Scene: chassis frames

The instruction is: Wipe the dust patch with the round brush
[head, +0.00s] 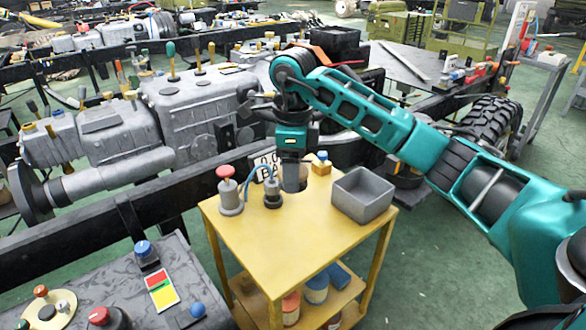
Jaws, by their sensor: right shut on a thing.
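My right gripper (293,150) points straight down over the back part of the yellow table top (285,245). It is shut on a grey, roughly cylindrical thing, which I take to be the round brush (294,180). The brush is upright, at or just above the table top; I cannot tell whether it touches. Its upper end is hidden by the gripper. I cannot make out the dust patch clearly; it may be hidden under or behind the brush. My left gripper is not in view.
Left of the brush stand a red-topped grey fixture (230,192) and a smaller dark one (272,194), with a small sign behind. A yellow block with a blue top (321,164) and an open grey bin (362,200) are right. The table's front is clear.

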